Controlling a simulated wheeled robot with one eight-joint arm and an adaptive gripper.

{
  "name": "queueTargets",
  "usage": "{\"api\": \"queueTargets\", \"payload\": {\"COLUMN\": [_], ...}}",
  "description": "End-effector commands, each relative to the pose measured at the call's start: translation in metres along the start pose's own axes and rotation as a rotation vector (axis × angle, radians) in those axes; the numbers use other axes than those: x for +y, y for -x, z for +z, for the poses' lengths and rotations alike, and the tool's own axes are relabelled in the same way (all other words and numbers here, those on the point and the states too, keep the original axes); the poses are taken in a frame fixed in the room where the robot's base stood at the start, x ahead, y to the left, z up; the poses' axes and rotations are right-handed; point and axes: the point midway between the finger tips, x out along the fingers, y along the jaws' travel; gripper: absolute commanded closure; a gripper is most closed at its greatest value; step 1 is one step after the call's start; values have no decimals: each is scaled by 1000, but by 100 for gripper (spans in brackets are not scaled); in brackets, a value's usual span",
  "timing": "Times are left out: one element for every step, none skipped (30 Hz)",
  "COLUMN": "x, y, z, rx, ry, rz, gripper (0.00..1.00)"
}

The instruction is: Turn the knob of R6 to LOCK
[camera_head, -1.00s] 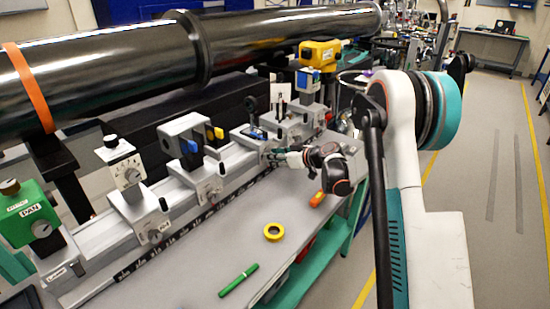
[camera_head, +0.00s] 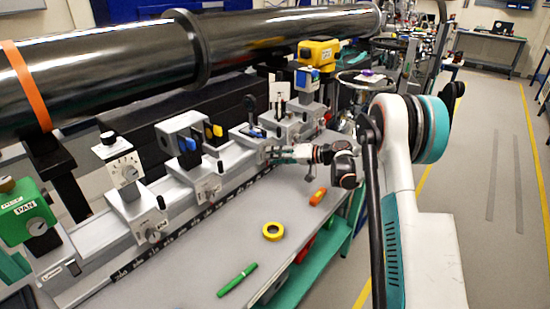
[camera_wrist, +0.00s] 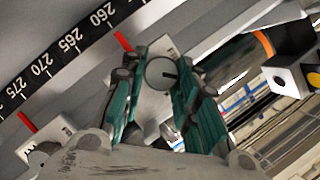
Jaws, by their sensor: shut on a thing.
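My gripper (camera_head: 268,154) reaches in from the right to the front face of a carriage on the rail in the head view. In the wrist view its two green-padded fingers (camera_wrist: 160,84) are shut on a small round grey knob (camera_wrist: 163,72), one finger on each side. A dark pointer line shows on the knob's face. The knob sits on a light grey carriage block (camera_wrist: 150,108) with a red index mark beside the scale. The R6 label and the LOCK marking cannot be read. The fingers hide the knob's sides and most of the block's front.
A scale strip (camera_wrist: 65,55) runs along the rail. Other carriages with knobs (camera_head: 153,235) stand to the left. Yellow tape (camera_head: 273,231), a green marker (camera_head: 237,279) and an orange object (camera_head: 318,196) lie on the bench. A large black tube (camera_head: 110,60) spans behind.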

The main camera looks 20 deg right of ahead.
Motion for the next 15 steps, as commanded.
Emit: {"api": "queueTargets", "payload": {"x": [3, 3, 4, 4, 4, 4, 4, 5, 5, 5, 5, 6, 6, 6, 6], "y": [0, 0, 0, 0, 0, 0, -1, -1, -1, -1, -1, -1, -1, -1, -1], "z": [1, 1, 1, 1, 1, 1, 1, 1, 2, 2, 2, 2, 2, 2, 2], "rx": [1, 0, 1, 1, 0, 0, 1, 1, 1, 0, 0, 0, 0, 0, 1], "ry": [-42, -68, -103, -128, -155, -190, -217, -243, -277, -302, -327, -360, -384, -406, -436], "rz": [-17, -28, -42, -53, -64, -79, -90, -100, -115, -126, -136, -150, -159, -169, -181], "gripper": [96, 96, 96, 96, 96, 96, 96, 96, 96, 96, 96, 96, 96, 96, 96]}}
